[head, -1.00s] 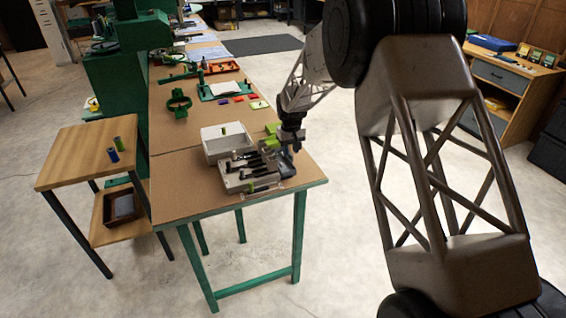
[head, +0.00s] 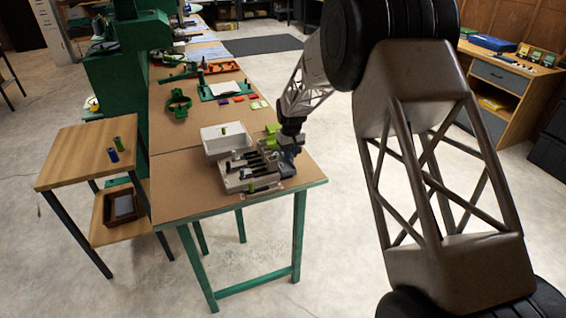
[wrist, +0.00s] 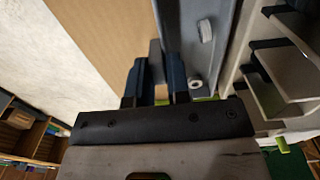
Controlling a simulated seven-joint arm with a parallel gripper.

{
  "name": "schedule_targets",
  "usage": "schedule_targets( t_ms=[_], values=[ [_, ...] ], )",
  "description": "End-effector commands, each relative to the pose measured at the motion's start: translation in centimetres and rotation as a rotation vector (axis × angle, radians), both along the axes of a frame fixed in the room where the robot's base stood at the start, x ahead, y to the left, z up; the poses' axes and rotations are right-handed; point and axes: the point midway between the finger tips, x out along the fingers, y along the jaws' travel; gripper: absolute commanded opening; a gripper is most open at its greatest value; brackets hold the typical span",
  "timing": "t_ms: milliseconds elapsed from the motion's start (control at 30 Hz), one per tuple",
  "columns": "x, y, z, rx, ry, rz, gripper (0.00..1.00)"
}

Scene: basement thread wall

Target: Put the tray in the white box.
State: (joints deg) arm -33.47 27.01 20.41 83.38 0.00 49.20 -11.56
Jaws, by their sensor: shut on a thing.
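The white box (head: 213,153) stands open on the brown-topped bench, with a small green item showing at its top. The tray looks to be the blue-grey piece (head: 288,166) at the right end of the bench; it also shows in the wrist view (wrist: 212,55) with a round bolt-like part and a pale ring in it. My gripper (head: 290,148) is low over it, right of the white box. In the wrist view, my gripper's dark blue fingers (wrist: 157,90) are shut on its grey edge. The fingers hide part of that edge.
A pale rack (head: 232,184) with black-topped slots stands in front of the white box and close beside the tray. Green blocks (head: 272,130) lie behind my gripper. The bench's front right corner is clear. A wooden side table (head: 85,150) stands at left.

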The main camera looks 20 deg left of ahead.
Motion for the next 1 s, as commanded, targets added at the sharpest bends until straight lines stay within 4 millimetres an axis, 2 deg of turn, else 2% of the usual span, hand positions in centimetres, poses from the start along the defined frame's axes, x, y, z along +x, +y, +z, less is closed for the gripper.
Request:
schedule_targets(
  t_ms=[1000],
  values=[
    [0.0,0.0,3.8,0.001,-0.001,0.0,0.0]
  ],
)
